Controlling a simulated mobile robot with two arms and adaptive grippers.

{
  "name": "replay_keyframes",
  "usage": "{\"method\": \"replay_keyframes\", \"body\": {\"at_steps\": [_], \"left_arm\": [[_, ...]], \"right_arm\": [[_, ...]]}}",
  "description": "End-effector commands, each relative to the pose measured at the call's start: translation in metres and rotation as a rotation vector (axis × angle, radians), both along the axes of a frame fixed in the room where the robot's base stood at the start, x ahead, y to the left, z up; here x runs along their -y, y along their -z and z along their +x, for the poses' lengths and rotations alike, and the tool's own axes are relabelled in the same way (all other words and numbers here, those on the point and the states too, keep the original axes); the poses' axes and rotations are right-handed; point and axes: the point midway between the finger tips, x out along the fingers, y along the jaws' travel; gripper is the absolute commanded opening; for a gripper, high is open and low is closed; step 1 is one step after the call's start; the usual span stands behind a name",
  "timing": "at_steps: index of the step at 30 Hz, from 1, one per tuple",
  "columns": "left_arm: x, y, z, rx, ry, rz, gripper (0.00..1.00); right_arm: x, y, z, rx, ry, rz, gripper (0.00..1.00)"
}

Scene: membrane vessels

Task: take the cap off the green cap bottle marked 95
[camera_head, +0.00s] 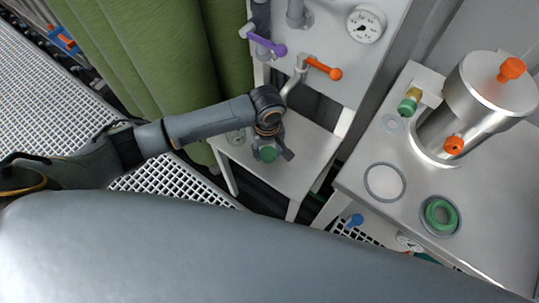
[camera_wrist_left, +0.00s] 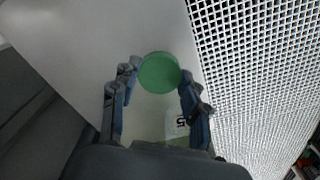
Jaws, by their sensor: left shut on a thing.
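The green cap (camera_head: 268,154) is on a pale bottle that stands on the low white shelf. In the left wrist view the cap (camera_wrist_left: 160,72) lies between my fingertips. The bottle body (camera_wrist_left: 148,115) shows below it, with a label (camera_wrist_left: 177,125) only partly readable, showing a 5. My left gripper (camera_head: 270,142) reaches in from the left and is shut on the green cap bottle. I cannot tell whether the fingers press on the cap or just below it. My right gripper is not in view.
Purple (camera_head: 268,43) and orange (camera_head: 324,68) valve handles stick out above.

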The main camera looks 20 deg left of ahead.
Motion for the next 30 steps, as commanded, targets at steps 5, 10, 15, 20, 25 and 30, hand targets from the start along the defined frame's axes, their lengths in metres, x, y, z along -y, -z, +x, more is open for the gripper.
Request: {"method": "replay_keyframes", "body": {"at_steps": [5, 10, 15, 20, 25, 30], "left_arm": [[0.004, 0.015, 0.005, -0.002, -0.001, 0.001, 0.07], [0.003, 0.037, 0.005, 0.0, 0.0, 0.0, 0.07], [0.003, 0.037, 0.005, 0.001, 0.001, -0.001, 0.07], [0.003, 0.039, 0.005, 0.0, 0.0, 0.0, 0.07], [0.003, 0.04, 0.005, 0.001, 0.001, 0.0, 0.68], [0.003, 0.039, 0.005, 0.001, 0.001, 0.0, 0.68]], "right_arm": [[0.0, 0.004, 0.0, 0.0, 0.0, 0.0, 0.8], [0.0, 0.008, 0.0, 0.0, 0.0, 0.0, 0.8], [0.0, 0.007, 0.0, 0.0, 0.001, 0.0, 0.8], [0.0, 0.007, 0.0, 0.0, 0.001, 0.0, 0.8], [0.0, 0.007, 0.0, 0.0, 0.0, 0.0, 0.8], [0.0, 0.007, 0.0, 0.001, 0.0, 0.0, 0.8]]}}
